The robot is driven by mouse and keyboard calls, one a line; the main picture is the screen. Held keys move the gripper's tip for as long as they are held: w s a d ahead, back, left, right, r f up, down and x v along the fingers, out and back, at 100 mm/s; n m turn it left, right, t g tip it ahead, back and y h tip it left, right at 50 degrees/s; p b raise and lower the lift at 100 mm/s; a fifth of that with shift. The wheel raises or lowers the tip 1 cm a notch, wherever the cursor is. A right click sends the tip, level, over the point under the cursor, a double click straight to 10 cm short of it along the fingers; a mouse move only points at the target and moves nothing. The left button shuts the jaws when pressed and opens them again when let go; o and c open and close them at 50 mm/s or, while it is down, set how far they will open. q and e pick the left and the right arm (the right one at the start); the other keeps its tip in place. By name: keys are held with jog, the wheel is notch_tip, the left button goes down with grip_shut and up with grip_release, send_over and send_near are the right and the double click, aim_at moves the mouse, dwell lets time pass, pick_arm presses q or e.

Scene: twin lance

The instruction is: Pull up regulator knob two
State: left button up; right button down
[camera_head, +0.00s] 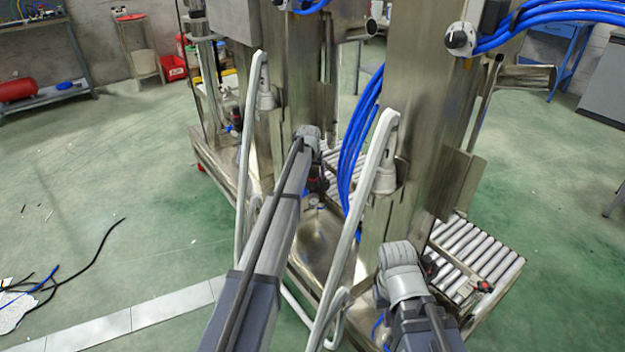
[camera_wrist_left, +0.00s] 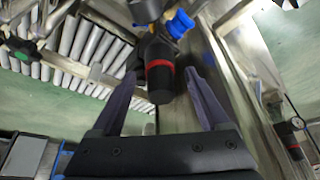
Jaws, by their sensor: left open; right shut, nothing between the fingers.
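A black regulator knob with a red ring (camera_wrist_left: 160,80) fills the middle of the left wrist view, with a blue fitting (camera_wrist_left: 180,23) near its far end. My left gripper (camera_wrist_left: 160,90) is open, with one finger on each side of the knob; small gaps seem to remain, and contact is hard to judge. In the head view a dark, red-marked regulator (camera_head: 317,184) shows just below my left gripper (camera_head: 310,150), whose fingers are largely hidden. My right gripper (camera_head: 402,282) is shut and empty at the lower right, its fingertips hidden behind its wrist. No number is readable on any knob.
White slanted bars (camera_head: 355,225) stand close to both arms. Blue hoses (camera_head: 360,140) hang between the steel columns. A roller conveyor (camera_head: 475,255) lies at the right.

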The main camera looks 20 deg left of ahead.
pick_arm(q)
grip_shut()
dwell(0.7)
dwell(0.8)
